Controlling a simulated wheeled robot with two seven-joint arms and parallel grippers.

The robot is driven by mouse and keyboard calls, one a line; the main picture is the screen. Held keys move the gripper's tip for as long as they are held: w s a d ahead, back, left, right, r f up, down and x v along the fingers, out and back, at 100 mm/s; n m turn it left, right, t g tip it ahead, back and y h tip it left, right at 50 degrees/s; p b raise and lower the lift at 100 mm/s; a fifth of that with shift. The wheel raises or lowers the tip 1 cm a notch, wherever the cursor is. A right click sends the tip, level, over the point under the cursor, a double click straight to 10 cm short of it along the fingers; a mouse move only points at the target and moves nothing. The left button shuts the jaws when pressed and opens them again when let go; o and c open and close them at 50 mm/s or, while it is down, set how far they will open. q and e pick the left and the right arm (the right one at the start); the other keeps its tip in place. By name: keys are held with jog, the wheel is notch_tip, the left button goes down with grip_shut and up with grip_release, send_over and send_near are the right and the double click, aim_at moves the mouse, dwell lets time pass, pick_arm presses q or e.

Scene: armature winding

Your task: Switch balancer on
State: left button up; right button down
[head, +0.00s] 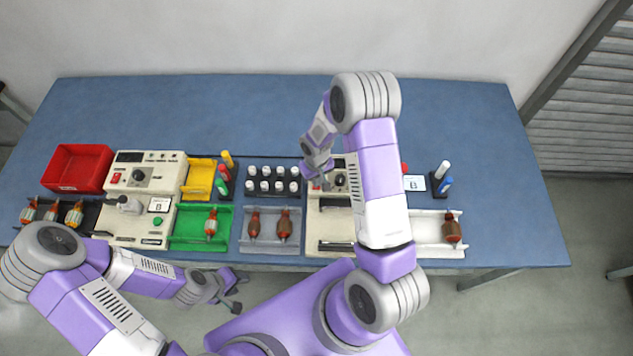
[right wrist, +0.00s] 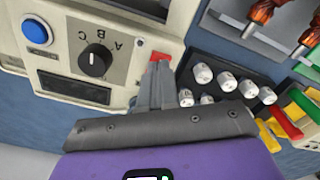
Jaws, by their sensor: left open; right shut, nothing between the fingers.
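The balancer, a cream machine (head: 335,225), stands right of centre on the blue table, partly hidden by my right arm. In the right wrist view its panel (right wrist: 125,62) shows a black knob (right wrist: 95,60) marked A, B, C, a blue button (right wrist: 37,32) and a small red switch (right wrist: 159,56). My right gripper (head: 318,180) is shut and empty, pointing down at the panel's left part. In the right wrist view its fingertips (right wrist: 160,68) are right at the red switch; I cannot tell whether they touch. My left gripper (head: 234,293) is open and empty, in front of the table edge.
A rack of white-capped pieces (head: 273,171) stands close left of the balancer. Grey (head: 249,248) and green (head: 185,241) trays hold wound armatures. Another cream machine (head: 120,220) and a red bin (head: 77,155) are at left. The table's back strip is clear.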

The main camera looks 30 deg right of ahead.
jog(key=shift+f+b, duration=0.85)
jog(key=shift+f, duration=0.1)
dwell(0.6)
jog(key=shift+r, duration=0.15)
jog(key=shift+r+p, duration=2.2)
jog(key=shift+r, duration=1.2)
